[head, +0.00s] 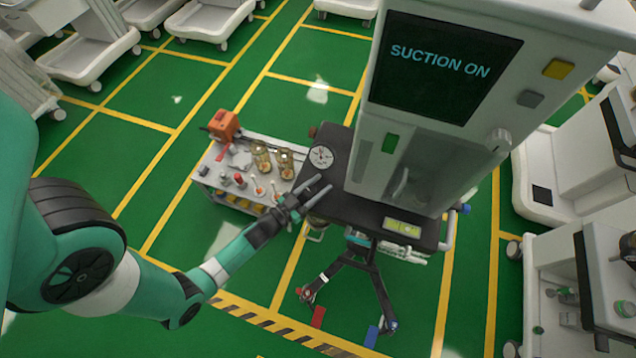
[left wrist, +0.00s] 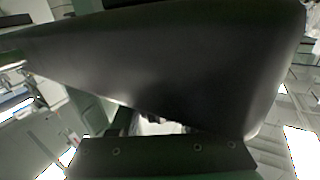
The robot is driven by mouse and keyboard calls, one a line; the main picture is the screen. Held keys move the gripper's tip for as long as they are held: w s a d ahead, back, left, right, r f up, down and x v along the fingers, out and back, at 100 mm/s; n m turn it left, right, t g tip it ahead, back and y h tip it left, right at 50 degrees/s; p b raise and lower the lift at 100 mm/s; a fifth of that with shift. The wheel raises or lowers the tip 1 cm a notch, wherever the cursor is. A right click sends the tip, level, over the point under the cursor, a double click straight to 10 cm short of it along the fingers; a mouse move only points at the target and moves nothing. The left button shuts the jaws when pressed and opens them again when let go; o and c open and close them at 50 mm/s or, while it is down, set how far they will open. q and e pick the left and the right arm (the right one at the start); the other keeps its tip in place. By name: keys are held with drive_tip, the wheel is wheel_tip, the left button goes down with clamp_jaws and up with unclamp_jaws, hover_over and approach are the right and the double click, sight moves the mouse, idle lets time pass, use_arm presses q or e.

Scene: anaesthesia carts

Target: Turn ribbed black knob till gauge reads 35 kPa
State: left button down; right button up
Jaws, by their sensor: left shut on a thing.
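A round white dial gauge (head: 321,156) is at the left corner of the cart's black top; its needle is too small to read. My left gripper (head: 322,187) reaches in from the left to the edge of this top, just below the gauge in the picture. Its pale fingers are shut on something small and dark. I take this to be the ribbed black knob, though its ribs cannot be made out. In the left wrist view a large dark surface (left wrist: 160,65) fills most of the picture and hides the fingertips and what they hold. My right gripper is not in view.
The black top (head: 338,205) carries a white machine (head: 400,165) with a screen reading "SUCTION ON" (head: 440,65). A low trolley (head: 212,178) with bottles and an orange box (head: 223,125) stands behind my left gripper. Other carts line both sides.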

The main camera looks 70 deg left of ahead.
sight(305, 195)
use_arm(q)
drive_tip(key=shift+c, duration=1.9)
unclamp_jaws()
drive_tip(key=p+v, duration=0.2)
drive_tip(key=v, duration=0.8)
drive_tip(key=shift+s+a+p, duration=0.1)
drive_tip(key=shift+s+p, duration=0.15)
drive_tip(key=shift+p, duration=0.05)
drive_tip(key=shift+s+d, duration=0.4)
drive_tip(key=shift+s, duration=0.1)
